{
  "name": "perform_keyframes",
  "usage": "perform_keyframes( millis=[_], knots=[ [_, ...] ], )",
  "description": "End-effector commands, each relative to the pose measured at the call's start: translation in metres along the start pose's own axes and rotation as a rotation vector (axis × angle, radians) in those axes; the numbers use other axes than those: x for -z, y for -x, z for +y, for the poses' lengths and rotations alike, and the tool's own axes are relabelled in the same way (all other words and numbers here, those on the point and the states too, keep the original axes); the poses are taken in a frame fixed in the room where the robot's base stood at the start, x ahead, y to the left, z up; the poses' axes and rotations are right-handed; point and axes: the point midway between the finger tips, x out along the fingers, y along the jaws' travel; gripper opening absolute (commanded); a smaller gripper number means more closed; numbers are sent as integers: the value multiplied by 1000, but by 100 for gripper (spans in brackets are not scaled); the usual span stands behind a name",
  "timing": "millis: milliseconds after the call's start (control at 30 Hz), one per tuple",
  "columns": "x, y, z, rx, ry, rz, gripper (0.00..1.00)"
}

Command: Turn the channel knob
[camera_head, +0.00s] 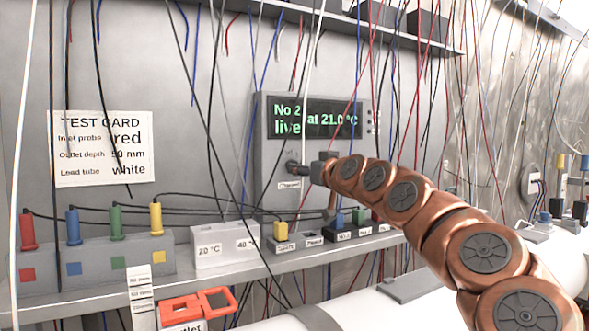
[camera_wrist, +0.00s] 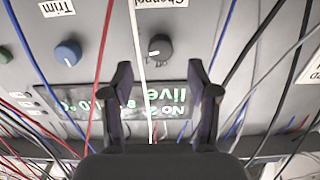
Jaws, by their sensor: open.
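The channel knob (camera_wrist: 160,47) is a dark round knob with a white pointer mark in the wrist view, which shows the panel upside down. Its Channel label (camera_wrist: 161,3) is at the top edge. My gripper (camera_wrist: 160,74) is open, its two fingertips apart on either side of the knob's column and just short of it in the picture; nothing is between them. In the head view my gripper (camera_head: 312,168) is at the grey box (camera_head: 262,150), close to the knob's label (camera_head: 289,185). There the knob and fingers are hard to tell apart.
The display (camera_head: 312,118) reads "No 2 live at 21.0 °C". A blue Trim knob (camera_wrist: 68,52) is beside the channel knob. Loose wires hang across the panel, and a white one (camera_wrist: 139,45) passes close to the knob. A shelf with labelled blocks (camera_head: 225,243) runs below.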

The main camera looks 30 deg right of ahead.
Motion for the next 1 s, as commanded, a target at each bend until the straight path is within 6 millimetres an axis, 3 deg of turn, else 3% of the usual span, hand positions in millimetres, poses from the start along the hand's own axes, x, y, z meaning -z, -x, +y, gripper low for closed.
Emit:
perform_keyframes(
  millis=[200, 400, 867, 1000],
  knots=[
    [0, -32, -2, 1, 1, -5, 60],
    [-1, -49, 0, 1, 0, -4, 60],
    [-2, -58, 1, -1, 1, -4, 60],
    [-2, -57, 1, -2, 1, -4, 47]
  ],
)
